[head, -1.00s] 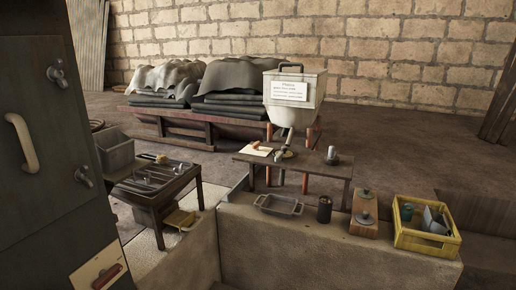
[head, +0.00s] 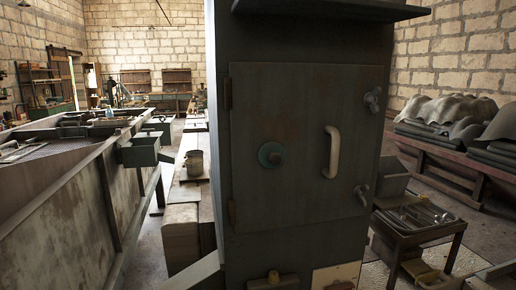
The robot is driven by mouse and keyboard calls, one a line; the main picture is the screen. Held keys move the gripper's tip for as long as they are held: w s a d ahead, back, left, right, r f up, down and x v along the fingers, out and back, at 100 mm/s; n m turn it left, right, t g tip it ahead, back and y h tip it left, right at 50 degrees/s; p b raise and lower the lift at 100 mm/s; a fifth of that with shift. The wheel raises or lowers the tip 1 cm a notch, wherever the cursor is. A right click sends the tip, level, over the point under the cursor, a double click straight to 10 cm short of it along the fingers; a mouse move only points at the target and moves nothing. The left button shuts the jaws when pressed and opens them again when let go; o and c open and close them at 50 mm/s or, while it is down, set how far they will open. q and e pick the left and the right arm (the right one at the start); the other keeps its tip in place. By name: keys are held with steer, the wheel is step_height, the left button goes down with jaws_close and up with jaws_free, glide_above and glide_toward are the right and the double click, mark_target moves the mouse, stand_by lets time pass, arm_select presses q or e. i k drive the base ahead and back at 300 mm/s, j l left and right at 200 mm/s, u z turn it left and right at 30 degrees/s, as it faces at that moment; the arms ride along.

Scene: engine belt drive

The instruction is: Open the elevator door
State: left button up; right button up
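A tall dark grey-green metal cabinet stands in the middle of the head view, with a closed door (head: 290,140) on its front. The door has a pale curved handle (head: 332,151) on its right side and a round green knob (head: 271,154) near its middle. Two metal latches sit at its right edge, an upper latch (head: 373,99) and a lower latch (head: 363,193). Hinges (head: 229,94) show on the left edge. Neither of my grippers is in view.
A large metal trough (head: 60,210) runs along the left. A bucket (head: 193,163) stands on a low surface left of the cabinet. A small table (head: 420,232) stands close to the cabinet's right, with stacked grey sheets (head: 450,119) behind it.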

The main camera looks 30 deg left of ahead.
mark_target(318, 113)
steer(key=u, duration=0.7)
